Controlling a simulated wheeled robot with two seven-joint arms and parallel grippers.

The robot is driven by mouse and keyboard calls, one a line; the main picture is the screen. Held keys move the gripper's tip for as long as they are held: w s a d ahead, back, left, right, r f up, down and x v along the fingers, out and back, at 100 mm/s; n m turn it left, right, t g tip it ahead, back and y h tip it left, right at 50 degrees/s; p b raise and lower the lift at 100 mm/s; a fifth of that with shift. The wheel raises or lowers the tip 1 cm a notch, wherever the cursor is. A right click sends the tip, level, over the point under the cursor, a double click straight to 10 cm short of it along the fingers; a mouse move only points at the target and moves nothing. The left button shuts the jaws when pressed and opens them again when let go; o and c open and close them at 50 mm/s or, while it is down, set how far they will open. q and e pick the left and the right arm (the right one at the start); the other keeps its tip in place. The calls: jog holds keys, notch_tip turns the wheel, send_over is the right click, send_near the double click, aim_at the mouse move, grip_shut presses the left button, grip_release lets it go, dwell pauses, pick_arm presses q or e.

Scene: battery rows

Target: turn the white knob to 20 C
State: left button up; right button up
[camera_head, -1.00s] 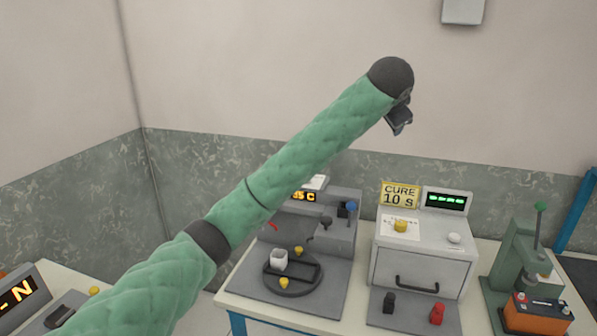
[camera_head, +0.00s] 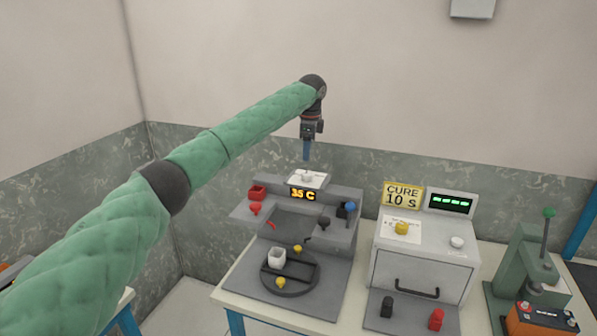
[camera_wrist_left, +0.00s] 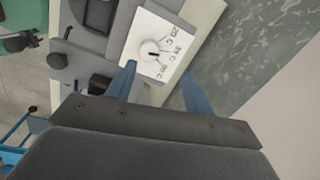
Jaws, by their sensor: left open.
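The white knob (camera_head: 307,176) sits on a white dial plate on top of the grey machine with a round turntable. The orange display (camera_head: 302,194) below it reads 35 C. My left gripper (camera_head: 306,157) points down above the dial plate, apart from the knob. Its blue fingers (camera_wrist_left: 160,70) are open and empty, and the knob lies between and beyond their tips. My right gripper is not in view.
A grey box (camera_head: 420,265) with a yellow knob and a CURE 10 S sign (camera_head: 402,195) stands to the right. A green press (camera_head: 525,260) is farther right. The wall is close behind.

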aim_at(307, 173)
pick_arm(q)
jog(key=shift+a+f+m, duration=0.2)
jog(key=shift+a+m, duration=0.1)
jog(key=shift+m, duration=0.2)
jog(key=shift+s+d+m+g+h, duration=0.25)
jog(key=shift+s+m+g+h, duration=0.2)
jog(key=shift+m, duration=1.55)
jog(key=shift+f+p, duration=1.5)
jog(key=shift+f, duration=2.45)
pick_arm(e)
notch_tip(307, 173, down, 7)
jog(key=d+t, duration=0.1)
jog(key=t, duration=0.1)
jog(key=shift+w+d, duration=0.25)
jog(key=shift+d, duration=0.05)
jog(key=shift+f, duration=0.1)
pick_arm(q)
jog(key=c, duration=1)
jog(key=shift+o, duration=0.2)
